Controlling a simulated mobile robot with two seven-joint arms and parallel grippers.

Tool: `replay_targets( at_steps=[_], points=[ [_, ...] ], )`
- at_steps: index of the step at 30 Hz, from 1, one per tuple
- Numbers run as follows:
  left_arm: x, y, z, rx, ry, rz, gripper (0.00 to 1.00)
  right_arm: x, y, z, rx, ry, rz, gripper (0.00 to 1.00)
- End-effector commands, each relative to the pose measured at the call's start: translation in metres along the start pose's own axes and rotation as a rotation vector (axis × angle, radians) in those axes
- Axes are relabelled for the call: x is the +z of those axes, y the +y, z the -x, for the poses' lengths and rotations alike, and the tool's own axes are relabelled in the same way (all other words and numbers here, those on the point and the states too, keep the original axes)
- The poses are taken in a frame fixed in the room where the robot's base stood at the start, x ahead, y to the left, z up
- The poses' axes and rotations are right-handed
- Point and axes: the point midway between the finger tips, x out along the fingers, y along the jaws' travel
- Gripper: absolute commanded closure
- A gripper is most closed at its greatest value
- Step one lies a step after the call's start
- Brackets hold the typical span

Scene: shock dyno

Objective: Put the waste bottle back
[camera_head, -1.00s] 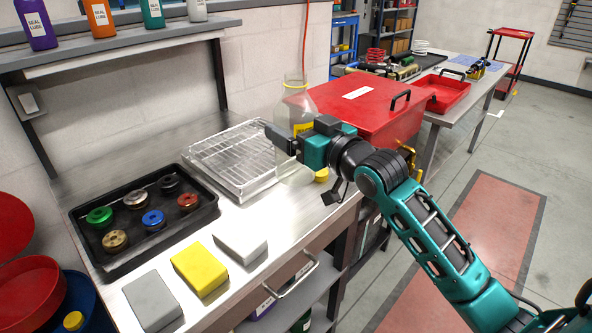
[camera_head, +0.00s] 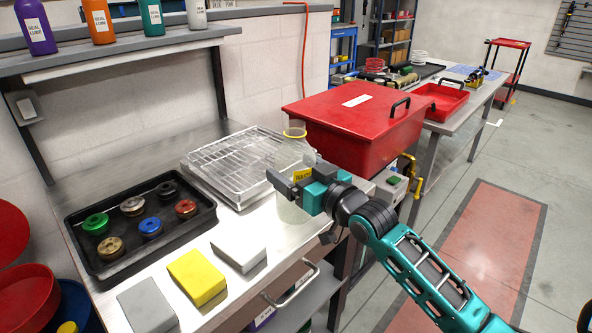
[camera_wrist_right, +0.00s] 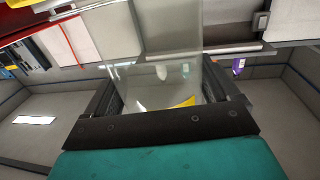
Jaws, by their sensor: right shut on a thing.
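The waste bottle (camera_head: 289,156) is clear, with a yellow ring at its neck and a yellow label. It stands roughly upright over the steel bench, in front of the wire rack's right end. I cannot tell whether its base touches the bench. My right gripper (camera_head: 284,181) is shut on the bottle's body, coming from the right. In the right wrist view the clear bottle (camera_wrist_right: 155,60) sits between the two fingers (camera_wrist_right: 168,100), with a yellow patch low on it. My left gripper is not in view.
A wire rack tray (camera_head: 205,172) lies behind left. A black tray (camera_head: 70,225) holds several coloured parts. White, yellow and grey blocks (camera_head: 197,277) lie along the front edge. A red lidded bin (camera_head: 350,150) stands close on the right. An orange hose (camera_head: 306,50) hangs at the wall.

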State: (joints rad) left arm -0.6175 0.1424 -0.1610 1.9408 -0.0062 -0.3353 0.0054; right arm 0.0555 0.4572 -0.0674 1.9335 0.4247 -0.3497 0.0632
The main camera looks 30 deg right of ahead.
Motion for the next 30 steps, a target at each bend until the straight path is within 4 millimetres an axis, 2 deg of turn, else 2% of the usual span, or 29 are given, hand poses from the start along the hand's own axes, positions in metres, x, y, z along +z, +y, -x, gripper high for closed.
replay_targets(
  at_steps=[1, 4, 14, 17, 30],
  points=[
    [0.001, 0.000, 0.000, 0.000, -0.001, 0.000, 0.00, 0.001, 0.000, 0.000, 0.000, -0.001, 0.000, 0.09],
    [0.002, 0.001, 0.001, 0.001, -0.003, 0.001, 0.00, 0.001, 0.000, 0.000, 0.000, -0.001, 0.000, 0.00],
    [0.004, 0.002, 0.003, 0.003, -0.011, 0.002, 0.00, -0.002, 0.000, 0.003, 0.000, -0.002, 0.001, 0.00],
    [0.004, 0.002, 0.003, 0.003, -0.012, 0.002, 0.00, -0.001, 0.000, 0.013, 0.000, -0.004, 0.001, 0.00],
    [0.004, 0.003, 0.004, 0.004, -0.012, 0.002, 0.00, -0.001, 0.000, 0.088, 0.000, -0.004, 0.002, 0.00]
  ],
)
